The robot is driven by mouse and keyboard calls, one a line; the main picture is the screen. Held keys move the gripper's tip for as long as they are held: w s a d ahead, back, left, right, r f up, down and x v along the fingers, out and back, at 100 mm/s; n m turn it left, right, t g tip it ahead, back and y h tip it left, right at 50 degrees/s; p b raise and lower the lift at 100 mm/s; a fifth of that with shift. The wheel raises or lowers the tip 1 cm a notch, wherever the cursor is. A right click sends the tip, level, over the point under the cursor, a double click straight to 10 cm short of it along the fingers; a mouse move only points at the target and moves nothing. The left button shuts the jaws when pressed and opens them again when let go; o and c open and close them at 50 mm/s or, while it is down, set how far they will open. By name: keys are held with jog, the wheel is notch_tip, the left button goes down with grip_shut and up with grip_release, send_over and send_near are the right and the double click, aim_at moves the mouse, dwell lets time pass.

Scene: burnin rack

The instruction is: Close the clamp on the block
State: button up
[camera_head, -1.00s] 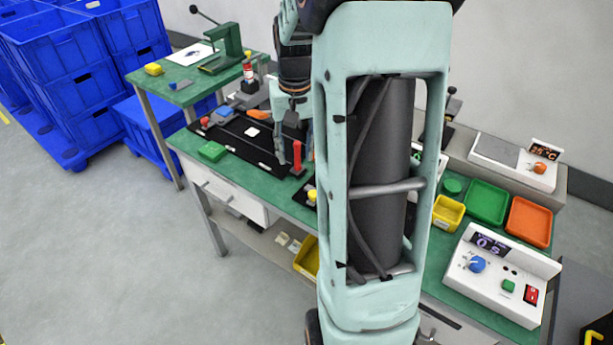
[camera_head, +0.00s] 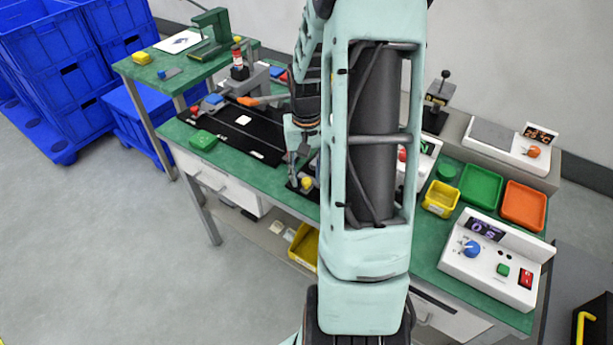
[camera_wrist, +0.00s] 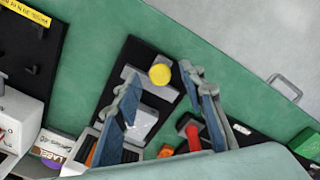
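In the wrist view a dark base plate (camera_wrist: 132,62) carries a grey fixture with a round yellow knob (camera_wrist: 160,74). A pale grey block (camera_wrist: 141,124) sits on it, partly behind the left finger. A red part (camera_wrist: 192,136), apparently the clamp handle, shows beside the right finger. My gripper (camera_wrist: 159,78) is open, with the yellow knob in line with the gap between its fingertips; contact cannot be told. In the head view my gripper (camera_head: 296,174) is low over the bench beside the yellow knob (camera_head: 307,183). My arm hides most of the fixture there.
A black mat (camera_head: 243,134) and a green block (camera_head: 203,140) lie left on the green bench. Yellow (camera_head: 440,198), green (camera_head: 482,185) and orange (camera_head: 524,206) trays and a control box (camera_head: 495,258) stand right. Blue crates (camera_head: 60,85) stand far left.

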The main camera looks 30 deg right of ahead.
jog(key=shift+f, duration=0.45)
jog(key=shift+c, duration=0.3)
grip_shut()
